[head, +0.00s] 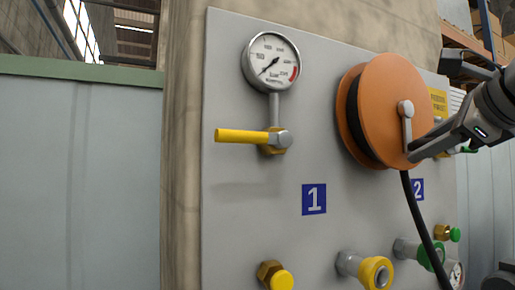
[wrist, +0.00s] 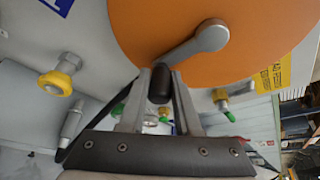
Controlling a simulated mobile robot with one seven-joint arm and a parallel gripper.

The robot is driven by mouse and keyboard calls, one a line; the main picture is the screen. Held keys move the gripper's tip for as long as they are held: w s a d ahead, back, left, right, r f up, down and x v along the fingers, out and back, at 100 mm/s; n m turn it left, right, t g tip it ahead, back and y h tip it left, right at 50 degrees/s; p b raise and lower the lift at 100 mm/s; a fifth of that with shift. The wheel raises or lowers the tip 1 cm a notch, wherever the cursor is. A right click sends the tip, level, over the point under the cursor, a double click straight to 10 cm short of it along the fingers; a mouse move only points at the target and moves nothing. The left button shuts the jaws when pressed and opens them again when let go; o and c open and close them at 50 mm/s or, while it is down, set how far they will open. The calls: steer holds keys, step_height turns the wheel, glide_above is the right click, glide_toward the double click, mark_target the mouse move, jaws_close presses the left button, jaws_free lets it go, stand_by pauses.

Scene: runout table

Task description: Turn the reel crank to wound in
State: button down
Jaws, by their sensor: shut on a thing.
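The orange reel (head: 385,110) is mounted on the grey panel's right side. Black hose is wound behind its front disc and hangs down below it. The grey crank arm (head: 407,128) runs from the hub downward in the head view. In the wrist view, the crank (wrist: 197,42) slants from the hub at upper right to a black handle (wrist: 160,84) at lower left. My gripper (wrist: 160,90) is shut on this handle, one finger on each side. In the head view my gripper (head: 415,156) reaches in from the right, partly hiding the handle.
A gauge (head: 271,61) and a yellow lever valve (head: 241,136) are left of the reel. Yellow-collared couplings (head: 376,272) and a green-collared one (head: 432,256) stick out below. The panel around label 1 (head: 314,199) is clear.

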steer(key=shift+r, duration=0.1)
stand_by(0.3)
steer(key=c, duration=0.6)
jaws_free()
steer(key=shift+s, duration=0.1)
steer(key=v, duration=1.7)
steer(key=shift+s+r, duration=0.1)
steer(key=shift+s, duration=0.05)
